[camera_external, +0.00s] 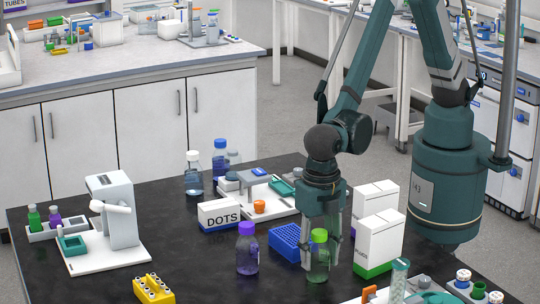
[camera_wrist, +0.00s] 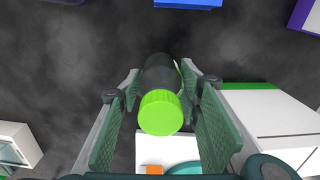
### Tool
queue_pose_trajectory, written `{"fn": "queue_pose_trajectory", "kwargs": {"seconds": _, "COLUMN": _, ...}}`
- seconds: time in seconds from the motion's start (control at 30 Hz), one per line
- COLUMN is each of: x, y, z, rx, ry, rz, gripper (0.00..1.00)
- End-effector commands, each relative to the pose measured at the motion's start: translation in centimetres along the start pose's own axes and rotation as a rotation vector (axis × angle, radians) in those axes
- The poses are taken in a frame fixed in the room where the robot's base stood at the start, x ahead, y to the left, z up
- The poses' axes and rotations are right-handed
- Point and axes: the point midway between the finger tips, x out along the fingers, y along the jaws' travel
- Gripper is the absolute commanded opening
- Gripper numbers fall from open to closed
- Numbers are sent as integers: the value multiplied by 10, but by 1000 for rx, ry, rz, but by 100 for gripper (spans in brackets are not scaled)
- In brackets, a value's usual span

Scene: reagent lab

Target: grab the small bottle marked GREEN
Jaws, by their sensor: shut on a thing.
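A bottle with a bright green cap (camera_external: 318,258) stands upright near the front of the black table in the external view. My gripper (camera_external: 322,246) comes down over it from above, shut on it with a finger on either side. In the wrist view the green-capped bottle (camera_wrist: 160,105) lies between the two finger pads of my gripper (camera_wrist: 165,100). No label on it can be read.
A purple-capped bottle (camera_external: 247,250) stands left of my gripper. A blue rack (camera_external: 290,238) is close behind, and white boxes (camera_external: 380,238) stand close on the right. A DOTS box (camera_external: 219,213) and yellow rack (camera_external: 153,290) are further left.

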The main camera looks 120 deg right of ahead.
Motion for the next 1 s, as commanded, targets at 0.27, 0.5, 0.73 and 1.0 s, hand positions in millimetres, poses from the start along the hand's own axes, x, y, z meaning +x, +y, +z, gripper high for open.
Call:
{"fn": "queue_pose_trajectory", "kwargs": {"seconds": 0.27, "x": -2, "y": 0, "z": 0, "rx": 0, "ry": 0, "rz": 0, "gripper": 20}}
{"fn": "queue_pose_trajectory", "kwargs": {"seconds": 0.5, "x": -18, "y": 0, "z": 0, "rx": 0, "ry": 0, "rz": 0, "gripper": 20}}
{"fn": "queue_pose_trajectory", "kwargs": {"seconds": 0.73, "x": -47, "y": 0, "z": 0, "rx": 0, "ry": 0, "rz": 0, "gripper": 20}}
{"fn": "queue_pose_trajectory", "kwargs": {"seconds": 1.0, "x": -82, "y": 0, "z": 0, "rx": 0, "ry": 0, "rz": 0, "gripper": 20}}
